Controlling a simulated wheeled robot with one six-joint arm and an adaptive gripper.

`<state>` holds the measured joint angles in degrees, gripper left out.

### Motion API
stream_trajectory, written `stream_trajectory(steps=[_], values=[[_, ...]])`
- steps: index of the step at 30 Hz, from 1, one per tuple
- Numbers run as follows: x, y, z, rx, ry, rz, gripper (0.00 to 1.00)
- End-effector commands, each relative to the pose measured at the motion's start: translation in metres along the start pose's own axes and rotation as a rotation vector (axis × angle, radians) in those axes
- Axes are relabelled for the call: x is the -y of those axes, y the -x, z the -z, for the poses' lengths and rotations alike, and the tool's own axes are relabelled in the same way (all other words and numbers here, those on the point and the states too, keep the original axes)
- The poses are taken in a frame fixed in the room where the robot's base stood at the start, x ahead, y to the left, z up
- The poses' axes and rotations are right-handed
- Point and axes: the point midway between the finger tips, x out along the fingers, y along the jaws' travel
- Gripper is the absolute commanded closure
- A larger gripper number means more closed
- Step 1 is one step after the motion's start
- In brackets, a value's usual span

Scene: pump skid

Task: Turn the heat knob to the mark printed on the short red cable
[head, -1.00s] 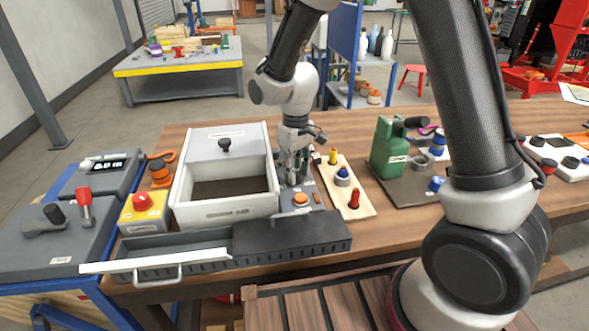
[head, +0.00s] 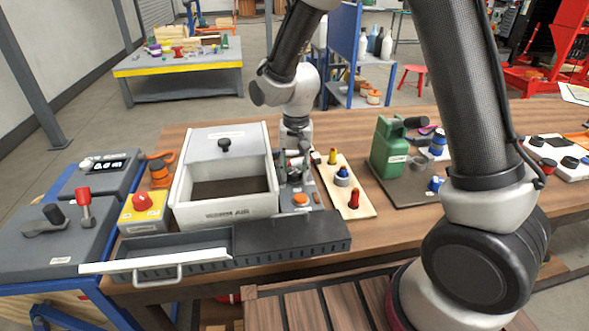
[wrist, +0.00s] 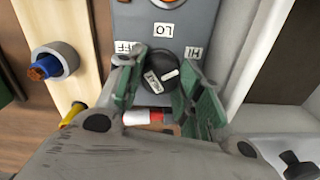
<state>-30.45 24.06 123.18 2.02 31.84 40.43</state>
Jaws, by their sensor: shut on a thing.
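The heat knob (wrist: 163,70) is black and round with a white pointer line, on a grey panel (wrist: 185,18). In the wrist view, labels LO, HI and a partly covered one ending in FF surround it. Another small white label by the knob is hard to read. My gripper (wrist: 160,83) has its green-padded fingers on either side of the knob and is shut on it. In the head view my gripper (head: 294,165) is low over the panel and hides the knob. A red and white piece (wrist: 148,117), perhaps the short red cable, lies beyond the knob; no mark on it is legible.
An orange button (head: 301,199) is on the same panel. A white bin (head: 226,209) stands close on the left. A wooden board (head: 345,187) with yellow, blue and red pegs stands close on the right. A dark open tray (head: 290,234) lies in front.

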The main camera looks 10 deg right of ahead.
Motion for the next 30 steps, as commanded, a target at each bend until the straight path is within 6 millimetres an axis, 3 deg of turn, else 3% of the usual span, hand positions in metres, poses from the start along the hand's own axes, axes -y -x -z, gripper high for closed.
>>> stream_trajectory(steps=[21,22,25,30], values=[[0.0009,0.0014,0.0019,-0.007,-0.074,0.004,0.88],[0.0009,0.0014,0.0019,-0.007,-0.073,0.004,0.61],[0.0008,0.0011,0.0016,-0.006,-0.073,0.003,0.42],[0.0004,0.0007,0.0009,-0.004,-0.073,0.002,0.42]])
